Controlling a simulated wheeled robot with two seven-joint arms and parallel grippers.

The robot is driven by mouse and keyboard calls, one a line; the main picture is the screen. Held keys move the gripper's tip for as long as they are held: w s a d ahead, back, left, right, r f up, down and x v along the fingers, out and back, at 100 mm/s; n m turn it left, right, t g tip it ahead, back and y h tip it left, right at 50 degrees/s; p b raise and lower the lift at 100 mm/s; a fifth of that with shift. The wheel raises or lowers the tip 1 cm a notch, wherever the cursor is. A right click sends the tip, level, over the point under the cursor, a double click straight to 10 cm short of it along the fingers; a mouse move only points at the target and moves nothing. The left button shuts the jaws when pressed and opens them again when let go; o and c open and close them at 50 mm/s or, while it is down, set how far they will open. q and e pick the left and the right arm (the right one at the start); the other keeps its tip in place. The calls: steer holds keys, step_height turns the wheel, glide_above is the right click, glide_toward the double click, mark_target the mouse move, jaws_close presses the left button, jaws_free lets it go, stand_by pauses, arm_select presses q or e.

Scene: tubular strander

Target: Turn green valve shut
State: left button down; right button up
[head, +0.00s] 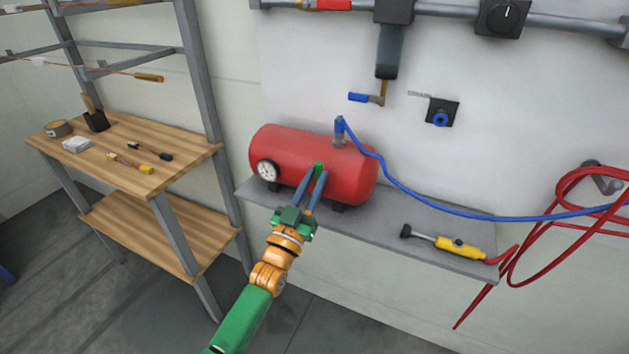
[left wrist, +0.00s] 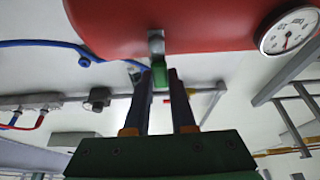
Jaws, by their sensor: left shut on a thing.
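The green valve (head: 318,170) is a small green handle at the front of the red tank (head: 290,155). It also shows in the left wrist view (left wrist: 160,72), below a grey metal stem on the tank's underside. My left gripper (head: 313,180) reaches up to the valve from below, with its two fingers on either side of it. It is shut on the green valve, and the fingers hide part of the handle. My right gripper is in neither view.
The tank rests on a grey wall shelf (head: 420,222) with a gauge (head: 267,171) at its left. A blue hose (head: 400,187) runs right from its top. A yellow tool (head: 460,247) lies on the shelf. A wooden workbench (head: 120,185) stands at left.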

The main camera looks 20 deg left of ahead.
arm_select(q)
steer(key=shift+r, duration=0.1)
steer(key=c, duration=0.7)
jaws_free()
steer(key=shift+c, duration=0.2)
steer(key=shift+s+f, duration=0.3)
steer(key=shift+f, duration=0.05)
steer(key=b+v, duration=0.1)
steer(key=v, duration=0.5)
steer(key=shift+s, duration=0.15)
